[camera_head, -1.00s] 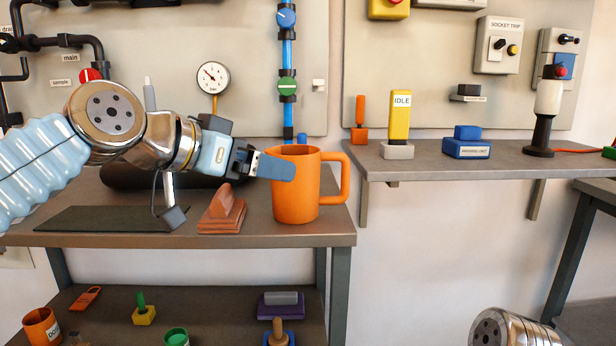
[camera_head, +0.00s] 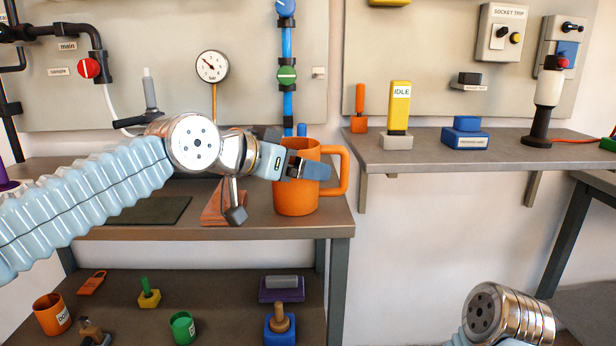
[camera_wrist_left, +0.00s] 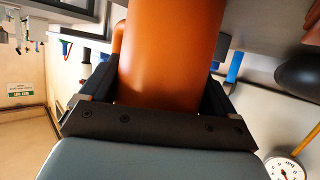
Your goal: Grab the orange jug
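The orange jug (camera_head: 296,198) stands upright on the left bench near its right end, its handle facing right. My left gripper (camera_head: 312,170) reaches across the jug's upper body from the left, with one finger in front of it. In the left wrist view the jug (camera_wrist_left: 168,50) fills the space between the widely spread fingers, one on each side. The fingers lie close along its sides; whether they touch is hard to tell. The far finger is hidden by the jug in the head view. Only part of my right arm shows at bottom right; its gripper is out of view.
A reddish stepped block (camera_head: 213,208) stands just left of the jug, partly behind my arm. A dark mat (camera_head: 150,210) lies further left. A pressure gauge (camera_head: 212,66) and a blue pipe (camera_head: 288,50) are behind. The right shelf (camera_head: 440,158) carries several devices.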

